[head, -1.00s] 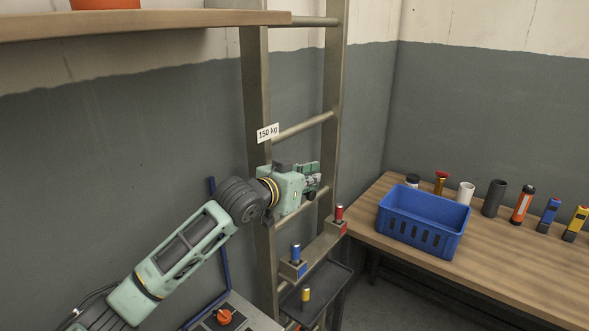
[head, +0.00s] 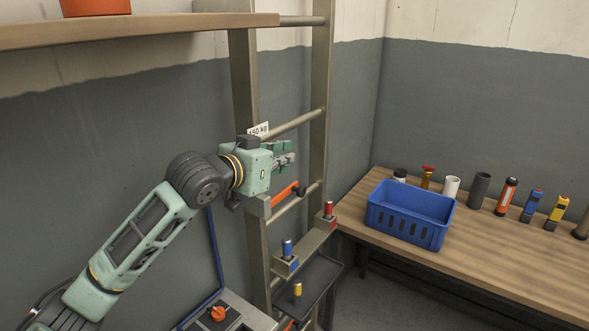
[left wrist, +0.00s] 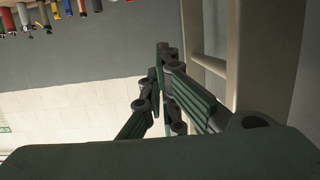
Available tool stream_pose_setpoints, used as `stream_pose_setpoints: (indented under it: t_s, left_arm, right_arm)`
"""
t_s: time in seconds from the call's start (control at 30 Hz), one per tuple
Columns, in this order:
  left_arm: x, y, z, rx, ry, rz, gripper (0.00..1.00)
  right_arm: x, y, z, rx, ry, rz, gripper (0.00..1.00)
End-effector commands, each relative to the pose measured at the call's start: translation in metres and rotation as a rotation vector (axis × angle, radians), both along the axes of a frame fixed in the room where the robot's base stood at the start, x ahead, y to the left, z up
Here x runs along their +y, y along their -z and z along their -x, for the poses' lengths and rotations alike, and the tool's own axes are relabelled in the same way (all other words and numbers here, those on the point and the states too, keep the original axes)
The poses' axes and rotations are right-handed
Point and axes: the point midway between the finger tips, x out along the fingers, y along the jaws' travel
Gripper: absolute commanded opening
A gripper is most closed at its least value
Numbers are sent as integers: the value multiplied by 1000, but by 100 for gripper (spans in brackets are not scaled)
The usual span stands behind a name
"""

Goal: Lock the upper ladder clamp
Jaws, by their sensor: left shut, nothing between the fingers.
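The upper ladder clamp shows in the head view as a grey block (head: 256,206) on the ladder's left rail, with an orange lever (head: 285,194) reaching right and slightly up from it, roughly along a rung. A dark knob is at the lever's right end. My left gripper (head: 287,154) is just above the lever, apart from it, and covers part of the left rail. Its fingers are shut and empty; they also show together in the left wrist view (left wrist: 163,65). The ladder (head: 318,150) stands against the wall; its rail shows at right in the left wrist view (left wrist: 252,60). My right gripper is out of view.
A 150 kg label (head: 258,130) is partly hidden behind my left gripper. Below are a bracket with a blue-topped pin (head: 287,248) and a red-topped pin (head: 328,209). A wooden shelf (head: 150,27) juts out above. A blue crate (head: 410,222) stands on the bench at right.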

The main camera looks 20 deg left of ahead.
Motion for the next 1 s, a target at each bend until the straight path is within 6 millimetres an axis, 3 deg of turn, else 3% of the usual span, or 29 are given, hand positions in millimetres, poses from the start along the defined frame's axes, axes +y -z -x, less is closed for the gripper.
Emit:
stream_pose_setpoints:
  t_s: [0.27, 0.77, 0.87, 0.97, 1.0]
  left_arm:
    - [9, -15, 24, -1, 0, -1, 0]
    - [8, -16, 26, 2, 1, 0, 0]
    - [3, 2, 29, 26, 6, -9, 0]
    - [-9, 45, 39, 82, 14, -33, 0]
    - [-14, 68, 46, 113, 17, -46, 0]
  right_arm:
    - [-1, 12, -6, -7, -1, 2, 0]
    - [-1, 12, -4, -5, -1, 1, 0]
    - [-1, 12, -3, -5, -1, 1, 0]
    - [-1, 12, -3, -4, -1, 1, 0]
    - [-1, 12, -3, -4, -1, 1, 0]
